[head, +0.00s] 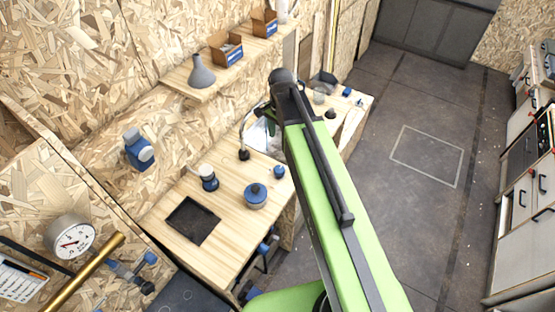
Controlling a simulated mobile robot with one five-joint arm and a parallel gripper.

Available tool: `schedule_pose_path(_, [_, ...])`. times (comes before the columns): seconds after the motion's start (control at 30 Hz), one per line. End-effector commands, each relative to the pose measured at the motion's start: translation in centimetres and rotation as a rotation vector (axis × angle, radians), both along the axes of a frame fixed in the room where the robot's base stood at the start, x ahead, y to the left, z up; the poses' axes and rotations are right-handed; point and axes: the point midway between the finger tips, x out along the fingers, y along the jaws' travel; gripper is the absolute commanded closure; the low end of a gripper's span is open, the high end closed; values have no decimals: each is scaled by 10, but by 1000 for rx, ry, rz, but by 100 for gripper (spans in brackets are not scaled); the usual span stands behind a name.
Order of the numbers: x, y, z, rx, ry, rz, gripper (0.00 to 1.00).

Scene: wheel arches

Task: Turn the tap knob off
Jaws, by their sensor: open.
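A thin curved tap spout (243,132) rises from a dark base on the wooden counter (230,175), beside a pale sink (261,137) partly covered by my arm. A small blue knob-like piece (279,171) sits on the counter in front of the sink. I cannot tell whether it is the tap knob, or which way any knob is turned. My green arm reaches up across the middle of the view, its dark end joint over the far part of the counter. My gripper is not clearly visible; the arm hides that area.
A shelf above holds a grey funnel (201,73) and boxes (226,50). A gauge (70,237) and brass pipe (84,274) stand lower left. Floor at right is clear.

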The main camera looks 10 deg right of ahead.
Motion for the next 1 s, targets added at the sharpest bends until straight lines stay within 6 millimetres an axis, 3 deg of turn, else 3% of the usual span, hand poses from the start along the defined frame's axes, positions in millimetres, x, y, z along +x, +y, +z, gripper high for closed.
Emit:
schedule_pose_path(0.27, [0,4,-41,0,0,7,36])
schedule_pose_path(0.8, [0,6,-153,0,0,12,36])
schedule_pose_path(1.0, [0,7,-175,0,0,12,36])
